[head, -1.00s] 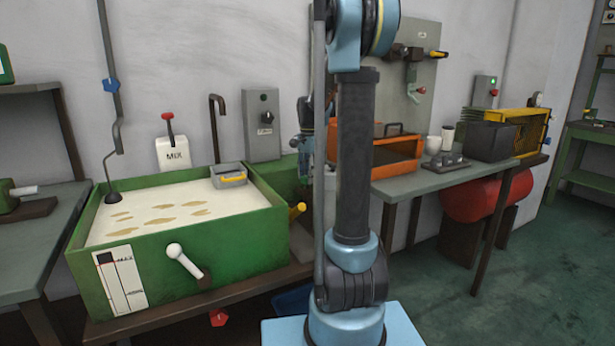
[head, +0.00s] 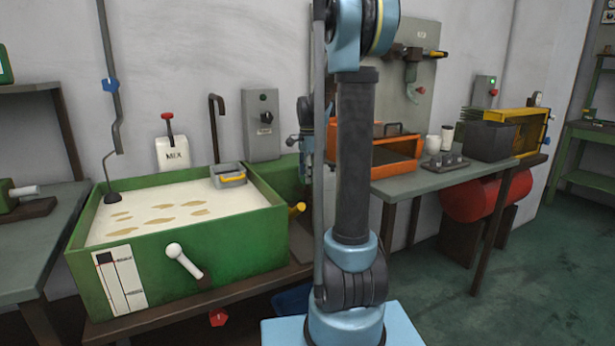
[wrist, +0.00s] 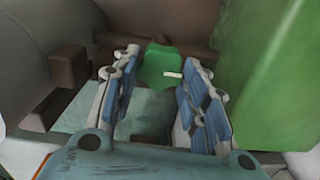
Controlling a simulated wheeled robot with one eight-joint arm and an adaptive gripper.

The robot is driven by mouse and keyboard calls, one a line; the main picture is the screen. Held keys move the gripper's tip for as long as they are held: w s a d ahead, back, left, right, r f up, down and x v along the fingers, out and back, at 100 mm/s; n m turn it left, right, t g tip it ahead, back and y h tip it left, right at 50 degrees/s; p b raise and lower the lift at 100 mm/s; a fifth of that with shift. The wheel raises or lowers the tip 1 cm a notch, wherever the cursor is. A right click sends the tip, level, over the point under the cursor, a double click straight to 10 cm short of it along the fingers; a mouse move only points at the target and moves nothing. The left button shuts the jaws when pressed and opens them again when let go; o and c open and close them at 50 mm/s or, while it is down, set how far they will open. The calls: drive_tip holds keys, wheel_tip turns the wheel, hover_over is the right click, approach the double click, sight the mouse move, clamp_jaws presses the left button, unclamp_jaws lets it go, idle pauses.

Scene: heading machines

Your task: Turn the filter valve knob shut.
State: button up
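I cannot tell for certain which knob is the filter valve knob. Candidates in the head view are a yellow knob (head: 297,208) at the green tank's right side, a red knob (head: 218,317) below the tank and a blue knob (head: 110,86) on the pipe. My gripper (wrist: 160,58) is open in the wrist view, its two blue-padded fingers apart with nothing held. A green block (wrist: 161,64) with a small white bar shows beyond and between the fingertips. In the head view my arm's column hides most of the gripper.
The green tank (head: 190,262) of pale liquid, with a white-handled lever (head: 185,260), stands at left. A grey bench (head: 440,180) with an orange-framed box (head: 395,160) runs right. A red drum (head: 470,200) sits beneath it. Floor at right is clear.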

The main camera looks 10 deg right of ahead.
drive_tip(key=o, duration=0.4)
drive_tip(key=shift+c, duration=0.2)
wheel_tip(320, 180, up, 12)
idle(0.4)
drive_tip(key=shift+w, duration=0.1)
